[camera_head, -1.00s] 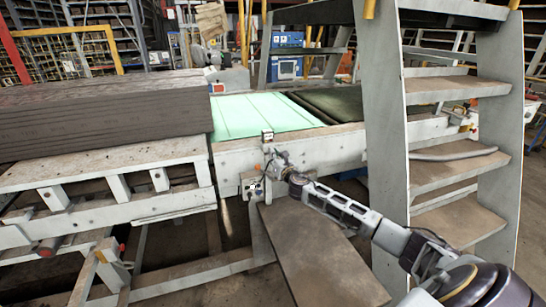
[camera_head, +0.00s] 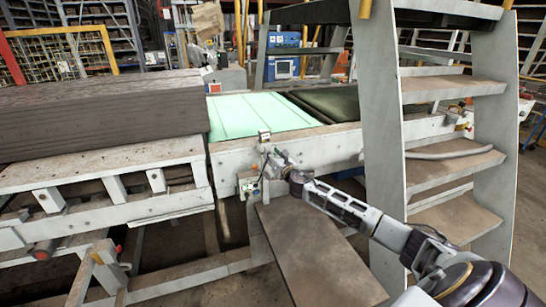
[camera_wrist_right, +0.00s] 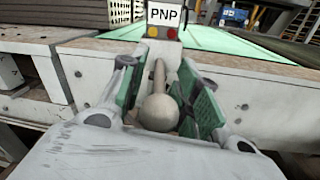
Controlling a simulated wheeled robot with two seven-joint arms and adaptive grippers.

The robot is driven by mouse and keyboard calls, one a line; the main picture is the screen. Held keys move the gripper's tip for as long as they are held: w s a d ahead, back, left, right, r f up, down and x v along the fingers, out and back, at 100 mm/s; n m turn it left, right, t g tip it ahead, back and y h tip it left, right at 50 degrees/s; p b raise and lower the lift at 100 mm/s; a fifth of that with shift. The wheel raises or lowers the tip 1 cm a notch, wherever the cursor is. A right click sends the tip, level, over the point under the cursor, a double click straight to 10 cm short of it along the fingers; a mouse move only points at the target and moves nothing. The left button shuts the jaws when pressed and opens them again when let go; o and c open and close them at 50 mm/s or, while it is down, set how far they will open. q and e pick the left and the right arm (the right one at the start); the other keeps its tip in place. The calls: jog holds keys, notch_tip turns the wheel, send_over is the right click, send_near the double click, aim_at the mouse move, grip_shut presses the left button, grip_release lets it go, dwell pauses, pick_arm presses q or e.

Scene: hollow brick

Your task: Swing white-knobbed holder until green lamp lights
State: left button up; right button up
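The white-knobbed holder shows in the right wrist view as a pale round knob (camera_wrist_right: 160,113) on a thin upright stem. My right gripper (camera_wrist_right: 163,98) has its green-padded fingers on both sides of the knob, spread apart; firm contact is not visible. In the head view the right gripper (camera_head: 276,160) is at the front face of the white machine frame (camera_head: 320,150). A small box (camera_head: 248,187) below it shows a green spot, perhaps the lamp. A "PNP" sensor (camera_wrist_right: 163,17) with yellow and red dots stands behind the knob. My left gripper is not in view.
A grey steel staircase (camera_head: 383,130) stands close to the right of my arm. A tilted brown plate (camera_head: 315,255) is below the gripper. A pale green panel (camera_head: 260,115) lies behind.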

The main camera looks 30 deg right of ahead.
jog(key=shift+s, duration=0.2)
jog(key=s+a, duration=0.1)
jog(key=s, duration=1)
jog(key=shift+s+a, duration=0.25)
jog(key=shift+a, duration=0.05)
dwell(0.8)
dwell(0.5)
